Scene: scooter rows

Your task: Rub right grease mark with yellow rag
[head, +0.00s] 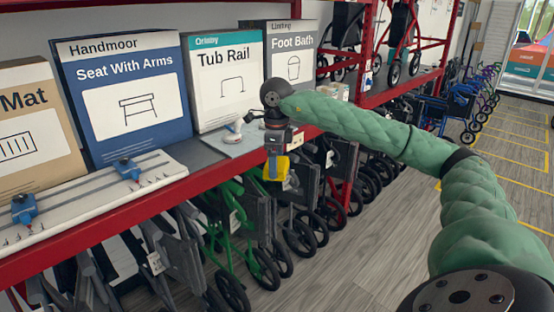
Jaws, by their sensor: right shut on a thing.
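My right arm reaches in from the right, and my right gripper (276,152) points down just in front of the shelf's red front edge. It is shut on the yellow rag (276,169), which hangs below the fingers, clear of the shelf top. A pale grey sheet (247,141) lies on the shelf just left of the gripper, partly hidden by it. I cannot make out a grease mark for certain; the gripper and wrist may cover part of that area. My left gripper is not in view.
A small white object (234,128) stands on the sheet. A long white board with blue clamps (126,168) lies to the left. Boxes, including Tub Rail (224,85), line the back. Folded walkers (230,225) stand below the shelf. The floor at right is open.

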